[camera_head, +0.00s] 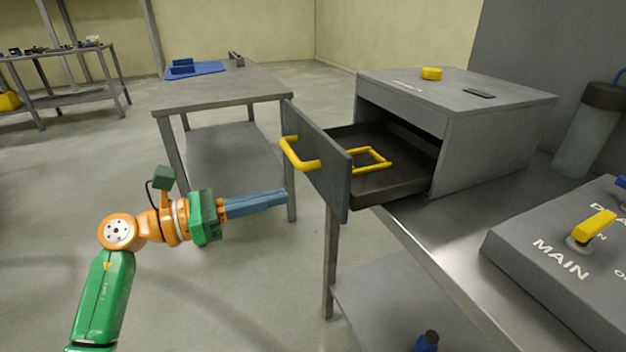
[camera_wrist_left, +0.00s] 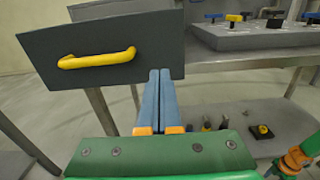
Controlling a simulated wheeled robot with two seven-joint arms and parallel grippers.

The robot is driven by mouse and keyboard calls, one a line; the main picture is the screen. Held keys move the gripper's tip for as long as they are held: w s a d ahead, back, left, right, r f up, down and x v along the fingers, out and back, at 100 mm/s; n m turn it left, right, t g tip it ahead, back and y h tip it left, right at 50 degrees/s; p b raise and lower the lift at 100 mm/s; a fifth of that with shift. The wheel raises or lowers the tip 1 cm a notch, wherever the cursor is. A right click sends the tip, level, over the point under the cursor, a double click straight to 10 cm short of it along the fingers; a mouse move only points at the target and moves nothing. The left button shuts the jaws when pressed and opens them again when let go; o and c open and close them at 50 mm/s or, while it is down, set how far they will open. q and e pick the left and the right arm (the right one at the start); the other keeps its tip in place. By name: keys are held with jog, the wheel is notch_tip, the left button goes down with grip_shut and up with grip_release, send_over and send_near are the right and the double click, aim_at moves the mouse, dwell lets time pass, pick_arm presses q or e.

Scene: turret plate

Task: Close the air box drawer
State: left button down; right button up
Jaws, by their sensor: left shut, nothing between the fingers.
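The air box (camera_head: 470,125) is a grey cabinet on a metal bench, with its drawer (camera_head: 400,185) pulled far out to the left. The drawer front (camera_head: 335,185) is a dark grey panel with a yellow handle (camera_head: 297,155). A yellow square frame (camera_head: 372,160) lies inside the drawer. My left gripper (camera_head: 284,195) is shut and empty, its blue fingers pointing right, just left of the drawer front and below the handle. In the left wrist view the fingers (camera_wrist_left: 159,78) overlap the lower right edge of the front panel (camera_wrist_left: 160,40); contact cannot be told.
A grey box marked MAIN (camera_head: 570,255) with a yellow switch stands on the bench at right, near a grey cylinder (camera_head: 590,130). A yellow puck (camera_head: 431,74) sits on the air box. Another table (camera_head: 210,95) stands behind my left arm.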

aim_at(330, 184)
pick_arm(q)
jog(key=p+x, duration=0.1)
jog(key=x, duration=0.5)
jog(key=shift+w+d+r, duration=0.1)
jog(key=shift+d, duration=0.2)
jog(key=shift+w+d+p, duration=0.3)
jog(key=shift+d, duration=0.25)
jog(key=shift+f, duration=0.2)
